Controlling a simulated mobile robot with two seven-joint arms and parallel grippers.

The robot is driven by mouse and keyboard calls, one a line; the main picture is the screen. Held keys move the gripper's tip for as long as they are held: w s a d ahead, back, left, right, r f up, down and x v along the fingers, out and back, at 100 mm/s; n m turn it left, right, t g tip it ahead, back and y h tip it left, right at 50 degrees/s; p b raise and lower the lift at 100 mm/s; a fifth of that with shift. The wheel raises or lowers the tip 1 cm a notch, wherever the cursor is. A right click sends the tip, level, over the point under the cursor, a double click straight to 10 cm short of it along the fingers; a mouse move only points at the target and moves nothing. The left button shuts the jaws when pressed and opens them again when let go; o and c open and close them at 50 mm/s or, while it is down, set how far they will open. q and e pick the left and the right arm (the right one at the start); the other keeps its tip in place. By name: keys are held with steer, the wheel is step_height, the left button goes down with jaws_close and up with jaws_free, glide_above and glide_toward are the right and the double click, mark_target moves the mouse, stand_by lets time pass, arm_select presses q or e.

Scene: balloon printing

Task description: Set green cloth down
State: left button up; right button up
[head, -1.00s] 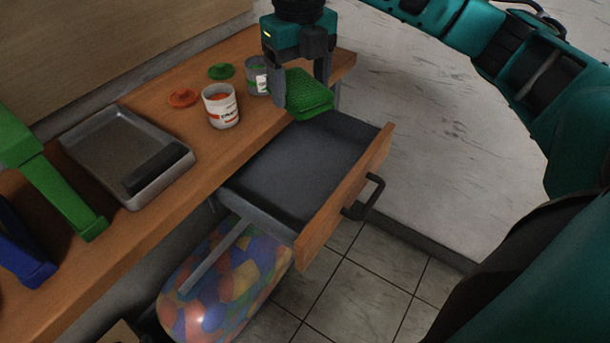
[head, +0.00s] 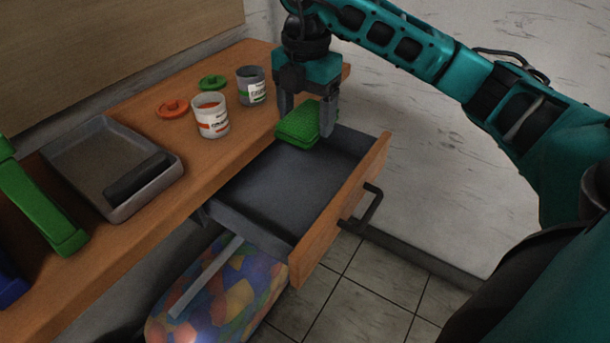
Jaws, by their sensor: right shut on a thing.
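The green cloth (head: 298,124) is a thick folded pad with a textured surface. My right gripper (head: 307,118) is shut on it, with one finger on each side, pointing down. The cloth is over the far end of the open drawer (head: 290,180), by the table's front edge. I cannot tell whether it touches the drawer or the table. The drawer's visible floor is dark and bare. My left gripper is not in view.
On the wooden table (head: 150,235) stand an open can with orange contents (head: 210,118) and a grey can (head: 252,88). An orange lid (head: 172,108), a green lid (head: 214,83) and a metal tray (head: 70,160) are also there. A bag of colourful balloons (head: 220,300) is below.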

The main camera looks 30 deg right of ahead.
steer(key=b, duration=0.1)
glide_above(306, 180)
step_height(306, 180, down, 8)
steer(key=shift+r, duration=0.2)
steer(key=shift+f+b, duration=0.45)
steer(key=shift+f, duration=1.95)
steer(key=shift+f, duration=0.2)
steer(key=o, duration=1)
steer(key=shift+o, duration=0.2)
